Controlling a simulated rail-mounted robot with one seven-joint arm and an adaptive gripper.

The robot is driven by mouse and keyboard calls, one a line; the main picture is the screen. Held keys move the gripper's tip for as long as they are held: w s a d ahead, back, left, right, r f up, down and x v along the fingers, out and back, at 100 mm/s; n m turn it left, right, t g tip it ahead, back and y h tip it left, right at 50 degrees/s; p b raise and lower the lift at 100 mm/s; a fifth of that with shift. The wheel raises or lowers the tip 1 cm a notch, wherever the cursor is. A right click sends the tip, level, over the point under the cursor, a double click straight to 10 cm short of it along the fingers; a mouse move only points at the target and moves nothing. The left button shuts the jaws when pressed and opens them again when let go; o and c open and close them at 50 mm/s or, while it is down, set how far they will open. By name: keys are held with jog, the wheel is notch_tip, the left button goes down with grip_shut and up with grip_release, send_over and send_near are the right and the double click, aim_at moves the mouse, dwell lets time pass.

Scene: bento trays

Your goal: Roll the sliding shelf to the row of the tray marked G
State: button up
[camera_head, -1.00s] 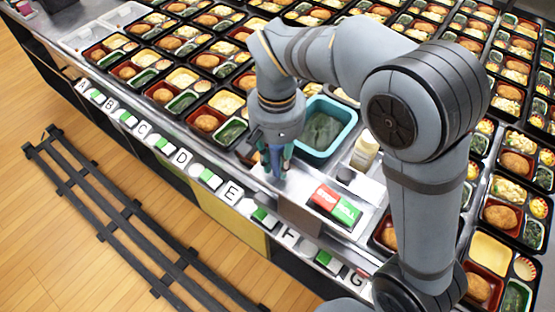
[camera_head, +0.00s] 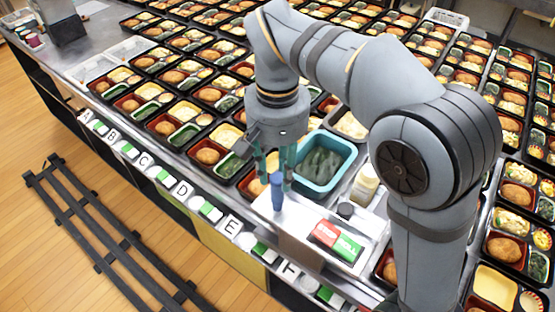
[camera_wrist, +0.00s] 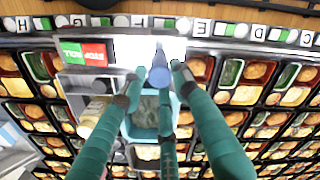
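The sliding shelf (camera_head: 300,228) is a pale metal platform near the front rail, between the letters E (camera_head: 232,225) and F (camera_head: 288,268). A blue upright peg (camera_head: 277,192) stands at its left end. In the wrist view the peg (camera_wrist: 160,72) shows between and beyond the fingertips (camera_wrist: 155,80).
Rows of filled bento trays cover the counter. Black floor rails (camera_head: 95,235) run along the front.

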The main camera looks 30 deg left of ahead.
aim_at(274, 195)
jog(key=shift+r, duration=1.7)
notch_tip(274, 195, down, 12)
jog(key=shift+f, duration=0.1)
jog(key=shift+a, duration=0.5)
jog(key=shift+r, duration=0.2)
